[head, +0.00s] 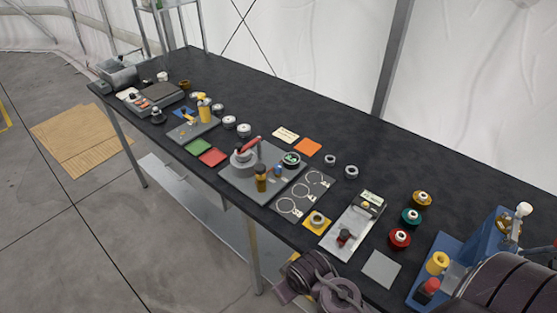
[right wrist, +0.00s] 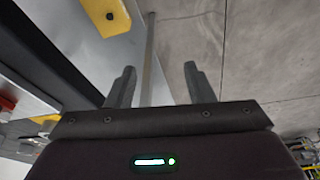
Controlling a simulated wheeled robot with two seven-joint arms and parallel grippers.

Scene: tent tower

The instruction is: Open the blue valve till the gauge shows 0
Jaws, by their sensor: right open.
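A small blue valve (head: 278,170) stands on a grey plate (head: 236,185) in the middle of the table in the head view. A round gauge (head: 291,159) with a dark face and green marking is just beside it; its reading is too small to tell. A grey round body with a red lever (head: 248,145) and a brown-gold cylinder (head: 261,179) share the plate. In the right wrist view my right gripper (right wrist: 159,68) is open and empty, with floor and a table leg beyond its fingers. The valve and gauge are not in that view. My left gripper is not seen.
The long black table (head: 300,110) holds flat pads, rings and trays. A white tray (head: 338,246) lies right of the plate, near several coloured knobs (head: 411,216). A blue fixture (head: 480,235) stands at the right end. The table's back strip is clear.

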